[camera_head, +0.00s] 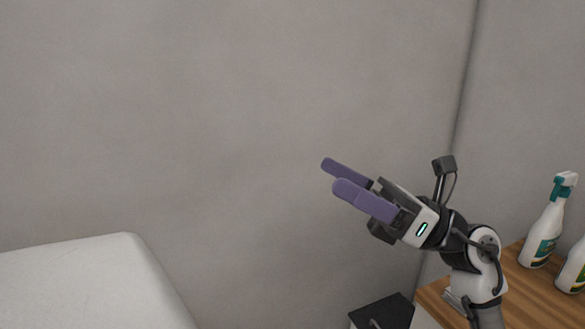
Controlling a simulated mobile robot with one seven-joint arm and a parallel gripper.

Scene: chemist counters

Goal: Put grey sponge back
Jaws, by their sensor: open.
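My gripper (330,175) is in the middle right of the head view, raised in front of the grey wall. Its two purple fingers point to the upper left. They are apart and nothing is between them. No grey sponge can be made out in this view.
A wooden counter (549,298) at the lower right bears a white spray bottle (542,236) with a teal head and a second bottle (574,268) cut by the edge. A black-topped box (381,314) stands low beside it. A white rounded surface (80,280) is at the lower left.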

